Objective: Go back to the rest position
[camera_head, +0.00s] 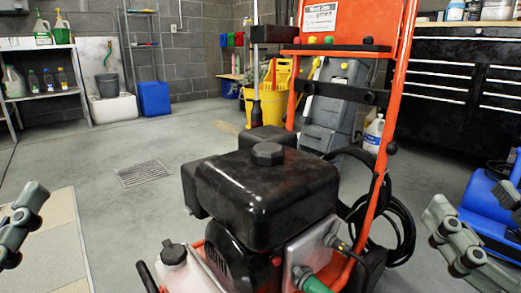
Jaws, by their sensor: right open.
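My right gripper (452,235) is at the lower right edge of the head view, grey and jointed. It is open, and I see nothing held in it. Part of my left gripper (22,218) shows at the left edge, above a beige panel; its jaw state is unclear. Neither gripper appears to touch anything. Most of both arms is out of view.
A pressure washer with a black engine (265,190) and orange frame (384,150) stands close in the middle. Its black hose (403,225) hangs near my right gripper. A blue machine (485,205) is at right. Open floor (115,215) lies left of the washer.

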